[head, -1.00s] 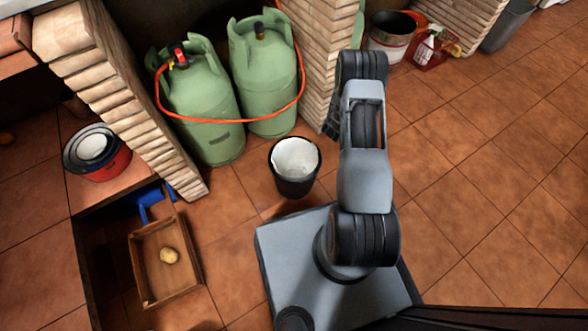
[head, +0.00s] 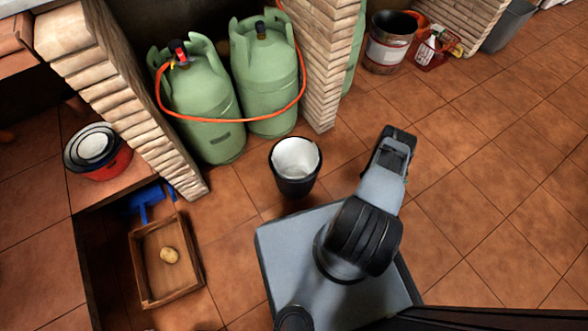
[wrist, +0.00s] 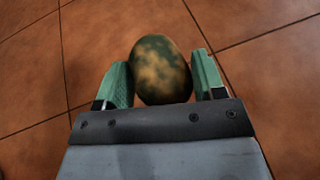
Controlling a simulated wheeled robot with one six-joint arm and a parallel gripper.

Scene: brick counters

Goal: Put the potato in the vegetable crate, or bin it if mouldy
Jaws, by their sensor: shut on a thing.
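The potato (wrist: 160,70) is in my gripper (wrist: 162,80), between its two green fingers in the wrist view. Its skin is tan with large dark green patches that look like mould. My gripper is shut on it, above the tiled floor. The head view shows my arm but not clearly the gripper or this potato. A wooden crate (head: 160,288) stands on the floor at the lower left of the head view, with a clean pale potato (head: 169,255) in it. A dark bin (head: 296,185) with a white liner stands left of my arm.
Two green gas bottles (head: 200,105) with an orange hose stand behind the bin, between brick pillars. A red pot (head: 107,168) is at the left, and a blue object (head: 150,200) lies behind the crate. The floor at the right is clear.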

